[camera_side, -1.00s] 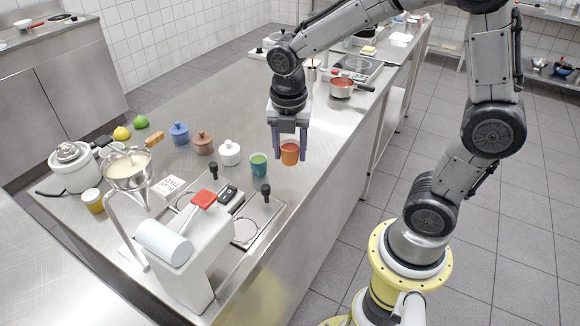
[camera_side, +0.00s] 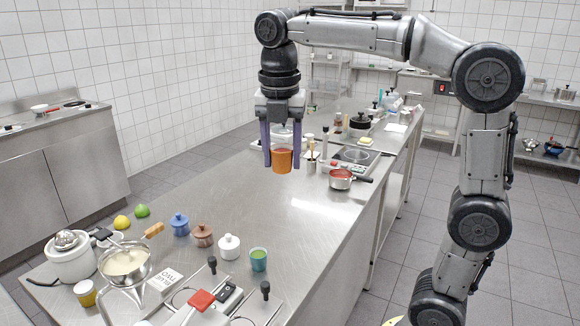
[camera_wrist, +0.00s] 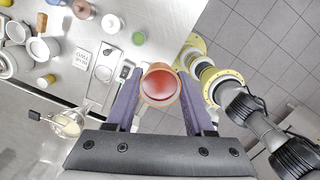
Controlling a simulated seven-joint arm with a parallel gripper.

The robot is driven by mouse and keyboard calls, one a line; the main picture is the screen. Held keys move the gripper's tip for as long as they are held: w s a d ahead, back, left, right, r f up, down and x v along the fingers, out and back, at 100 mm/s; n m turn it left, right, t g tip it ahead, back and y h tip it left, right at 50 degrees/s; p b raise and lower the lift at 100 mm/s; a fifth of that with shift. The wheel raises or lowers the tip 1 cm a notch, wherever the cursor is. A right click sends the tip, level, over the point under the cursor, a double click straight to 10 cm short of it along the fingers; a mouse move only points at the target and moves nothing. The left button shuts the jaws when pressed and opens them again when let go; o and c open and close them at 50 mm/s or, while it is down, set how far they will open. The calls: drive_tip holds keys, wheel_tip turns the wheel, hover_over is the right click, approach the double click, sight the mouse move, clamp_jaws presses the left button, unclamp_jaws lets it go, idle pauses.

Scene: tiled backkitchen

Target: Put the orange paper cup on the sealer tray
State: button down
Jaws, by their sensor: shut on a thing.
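The orange paper cup (camera_side: 282,160) hangs upright between the purple fingers of my gripper (camera_side: 282,152), high above the steel counter. In the wrist view the cup (camera_wrist: 159,86) shows its red inside between the two fingers of my gripper (camera_wrist: 158,100). The sealer tray (camera_side: 262,308) is at the bottom edge of the side view, partly cut off, below and left of the cup. In the wrist view the tray (camera_wrist: 107,58) lies left of the cup, with round openings.
A green cup (camera_side: 258,259) stands close behind the tray. White (camera_side: 229,246), brown (camera_side: 202,235) and blue (camera_side: 180,225) lidded pots stand in a row left of it. Black knobs (camera_side: 265,290) rise at the tray. A saucepan (camera_side: 341,179) is farther back. The middle counter is clear.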

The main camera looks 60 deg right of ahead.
drive_tip(key=w+a+f+n, duration=0.2)
drive_tip(key=a+f, duration=0.4)
drive_tip(key=f, duration=0.3)
drive_tip(key=w+a+f+n, duration=0.2)
drive_tip(key=a+f, duration=0.3)
drive_tip(key=f, duration=0.3)
drive_tip(key=shift+n, duration=0.9)
drive_tip(key=s+a+f, duration=0.1)
drive_tip(key=f, duration=0.1)
drive_tip(key=s+a+f, duration=0.1)
drive_tip(key=a, duration=0.1)
drive_tip(key=s+a+f, duration=0.2)
drive_tip(key=shift+s+a+f, duration=0.1)
drive_tip(key=shift+a+f, duration=0.05)
drive_tip(key=shift+f, duration=0.2)
drive_tip(key=shift+s+a+f+t, duration=0.1)
drive_tip(key=shift+s+a+t, duration=0.05)
drive_tip(key=shift+a+t, duration=0.2)
drive_tip(key=shift+f, duration=1.7)
drive_tip(key=shift+f, duration=0.2)
drive_tip(key=shift+c, duration=1)
unclamp_jaws()
drive_tip(key=shift+s+f, duration=0.1)
drive_tip(key=shift+d, duration=0.1)
